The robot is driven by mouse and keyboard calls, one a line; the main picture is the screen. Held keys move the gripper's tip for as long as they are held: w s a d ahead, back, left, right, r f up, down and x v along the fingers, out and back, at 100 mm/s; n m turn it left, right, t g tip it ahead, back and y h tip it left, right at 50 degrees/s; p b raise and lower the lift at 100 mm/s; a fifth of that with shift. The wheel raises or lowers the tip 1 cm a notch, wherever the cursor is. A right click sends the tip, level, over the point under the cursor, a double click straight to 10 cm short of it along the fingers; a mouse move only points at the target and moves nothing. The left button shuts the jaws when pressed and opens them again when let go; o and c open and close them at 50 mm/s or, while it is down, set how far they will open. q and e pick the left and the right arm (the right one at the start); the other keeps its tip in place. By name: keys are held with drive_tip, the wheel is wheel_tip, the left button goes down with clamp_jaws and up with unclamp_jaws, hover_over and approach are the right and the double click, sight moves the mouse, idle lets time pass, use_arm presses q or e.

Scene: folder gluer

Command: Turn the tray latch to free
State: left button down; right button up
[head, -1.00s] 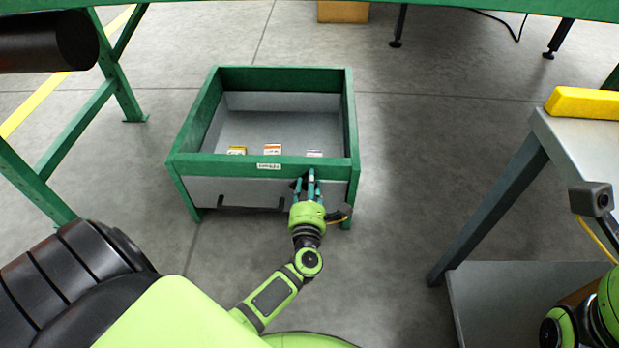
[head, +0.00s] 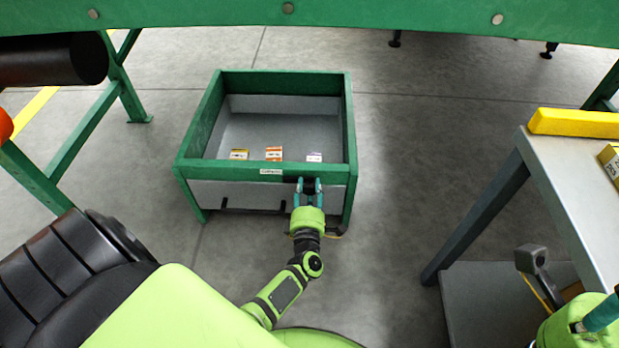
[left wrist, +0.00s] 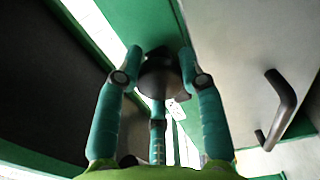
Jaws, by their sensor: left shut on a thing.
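The tray (head: 349,120) is a green-rimmed box with a grey front panel, near the middle of the head view. My left gripper (head: 308,184) is at the right end of its front. In the left wrist view, the gripper's teal fingers (left wrist: 160,75) are shut around a dark rounded knob (left wrist: 160,85), which looks like the latch. The fingers hide much of the knob, and I cannot tell which way it is turned. A dark bar handle (left wrist: 283,105) is beside it. My right gripper (head: 603,314) shows only partly at the lower right edge.
Small boxes (head: 273,154) lie inside the tray. A green beam (head: 400,22) crosses above. A grey table (head: 575,185) with a yellow bar (head: 575,122) stands at the right. The floor (head: 410,150) between tray and table is clear.

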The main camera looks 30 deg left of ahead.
use_arm(q)
drive_tip(key=shift+a+r+m, duration=0.1)
drive_tip(key=shift+m, duration=0.3)
drive_tip(key=c, duration=0.7)
unclamp_jaws()
drive_tip(key=shift+c, duration=0.2)
drive_tip(key=shift+s+d, duration=0.35)
drive_tip(key=shift+s, duration=0.05)
drive_tip(key=v, duration=1.1)
